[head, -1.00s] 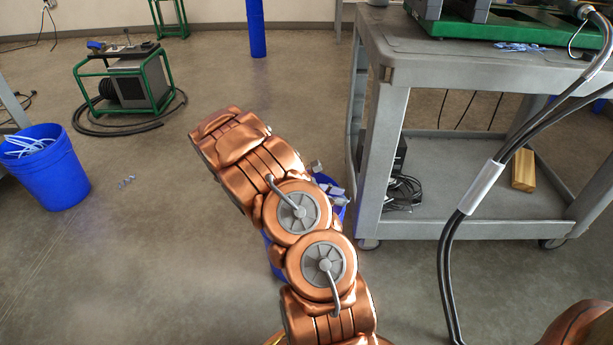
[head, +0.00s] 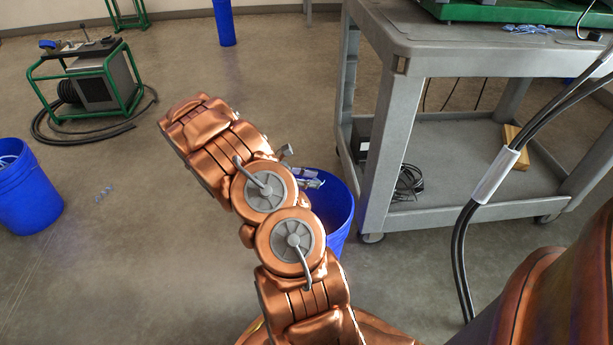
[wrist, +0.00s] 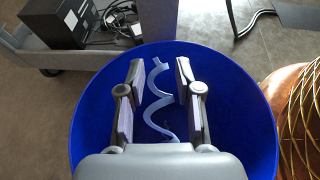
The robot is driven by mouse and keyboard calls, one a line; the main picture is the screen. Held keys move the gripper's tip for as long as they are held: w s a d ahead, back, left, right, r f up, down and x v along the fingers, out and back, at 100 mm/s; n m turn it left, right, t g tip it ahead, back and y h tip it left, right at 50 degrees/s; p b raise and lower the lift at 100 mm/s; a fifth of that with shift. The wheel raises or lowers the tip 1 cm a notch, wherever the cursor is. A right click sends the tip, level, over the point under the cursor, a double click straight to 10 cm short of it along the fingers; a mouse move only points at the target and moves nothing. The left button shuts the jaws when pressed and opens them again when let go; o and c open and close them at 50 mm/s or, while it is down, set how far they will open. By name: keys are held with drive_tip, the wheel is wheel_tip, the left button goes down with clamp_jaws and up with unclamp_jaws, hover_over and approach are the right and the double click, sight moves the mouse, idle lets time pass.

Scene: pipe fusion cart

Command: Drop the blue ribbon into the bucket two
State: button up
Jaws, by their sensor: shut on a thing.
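A light blue curled ribbon (wrist: 152,80) shows between the fingers of my gripper (wrist: 158,76) in the wrist view, its coils hanging down. My gripper (head: 305,178) is shut on it. It is above the opening of a blue bucket (head: 338,200), whose rim surrounds the fingers in the wrist view (wrist: 87,115). In the head view my arm hides the bucket's left part, and the ribbon cannot be made out. A second blue bucket (head: 28,195) stands at the left edge with pale strips in it. No label shows which bucket is number two.
A grey two-shelf cart (head: 385,150) stands just right of the nearer bucket, with cables and a wooden block on its lower shelf. A green-framed machine (head: 95,80) with a hose is at the back left. Small pale scraps (head: 103,193) lie on otherwise open floor.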

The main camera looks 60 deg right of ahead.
drive_tip(key=shift+s+d+f+b, duration=0.1)
drive_tip(key=shift+f+b, duration=0.75)
drive_tip(key=shift+f, duration=0.5)
drive_tip(key=shift+s+f+b, duration=0.1)
drive_tip(key=shift+f+b, duration=0.75)
drive_tip(key=shift+f, duration=0.5)
drive_tip(key=o, duration=0.8)
drive_tip(key=shift+c, duration=0.2)
drive_tip(key=v, duration=1.2)
